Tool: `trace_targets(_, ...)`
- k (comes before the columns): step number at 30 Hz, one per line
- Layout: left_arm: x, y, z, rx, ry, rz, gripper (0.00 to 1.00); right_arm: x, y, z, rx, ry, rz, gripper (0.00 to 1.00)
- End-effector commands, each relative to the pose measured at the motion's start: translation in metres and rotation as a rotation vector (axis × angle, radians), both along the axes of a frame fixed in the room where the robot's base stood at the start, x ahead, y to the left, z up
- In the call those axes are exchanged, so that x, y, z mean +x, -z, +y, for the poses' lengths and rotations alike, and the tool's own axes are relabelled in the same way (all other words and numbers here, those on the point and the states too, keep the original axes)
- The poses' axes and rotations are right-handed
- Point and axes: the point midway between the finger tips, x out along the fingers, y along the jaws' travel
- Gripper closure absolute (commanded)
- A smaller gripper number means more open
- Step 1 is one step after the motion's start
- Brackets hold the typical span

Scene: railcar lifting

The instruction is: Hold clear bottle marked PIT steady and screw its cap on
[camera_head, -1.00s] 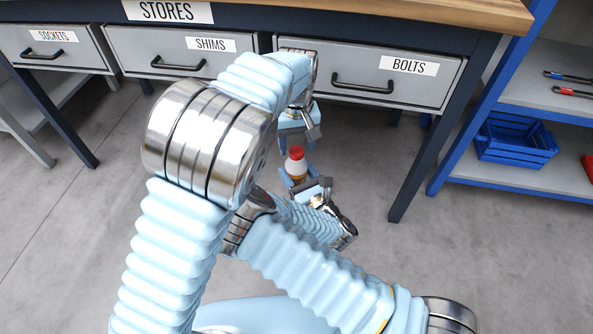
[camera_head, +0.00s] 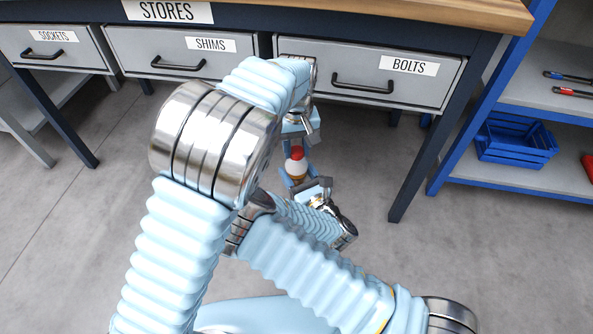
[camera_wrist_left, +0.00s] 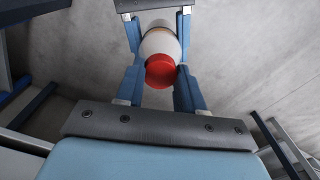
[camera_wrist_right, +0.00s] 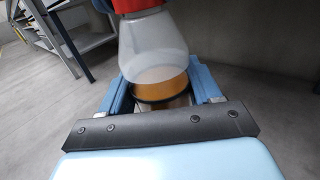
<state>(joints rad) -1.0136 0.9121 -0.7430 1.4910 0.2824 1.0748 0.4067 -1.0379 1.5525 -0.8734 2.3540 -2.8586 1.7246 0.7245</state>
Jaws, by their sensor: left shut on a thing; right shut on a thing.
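The bottle (camera_head: 296,171) stands upright between my two grippers, with a red cap (camera_head: 297,153) on top. In the right wrist view the bottle (camera_wrist_right: 152,48) is clear, with an orange band low down. No PIT marking is readable. My right gripper (camera_head: 298,184) is shut around the bottle's lower part. My left gripper (camera_head: 297,143) comes from above and is shut on the red cap, which shows between its fingers in the left wrist view (camera_wrist_left: 160,72). The cap sits at the bottle's top; whether the threads are engaged is hidden.
A workbench with drawers labelled SOCKETS, SHIMS and BOLTS (camera_head: 372,75) stands just behind the grippers. A blue shelf with a blue crate (camera_head: 515,140) is at the right. The grey floor around the bottle is clear. My left arm crosses over my right arm.

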Motion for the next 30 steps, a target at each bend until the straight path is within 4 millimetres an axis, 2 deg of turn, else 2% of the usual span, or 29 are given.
trace_targets(1,0.000,0.000,0.000,0.000,0.000,0.000,0.99,0.000,0.000,0.000,0.000,0.000,-0.001,1.00)
trace_targets(2,0.000,0.000,0.000,0.000,0.000,0.000,0.58,0.000,0.000,0.000,0.000,0.000,-0.001,1.00)
trace_targets(7,0.000,0.000,0.000,0.000,0.000,0.000,0.33,0.000,0.000,0.000,0.000,0.000,-0.001,1.00)
trace_targets(15,0.000,-0.001,0.000,0.000,0.000,0.000,0.33,0.000,0.000,0.000,0.000,0.000,-0.001,1.00)
trace_targets(19,0.000,-0.010,-0.001,-0.003,0.000,-0.001,0.33,0.000,0.000,0.000,0.000,0.000,-0.001,1.00)
trace_targets(23,0.001,-0.032,-0.001,-0.004,0.001,-0.003,0.33,0.000,0.000,0.000,0.000,0.000,-0.001,1.00)
trace_targets(30,0.000,-0.083,-0.001,-0.003,0.001,-0.002,0.33,0.000,0.000,0.000,0.000,0.000,-0.001,1.00)
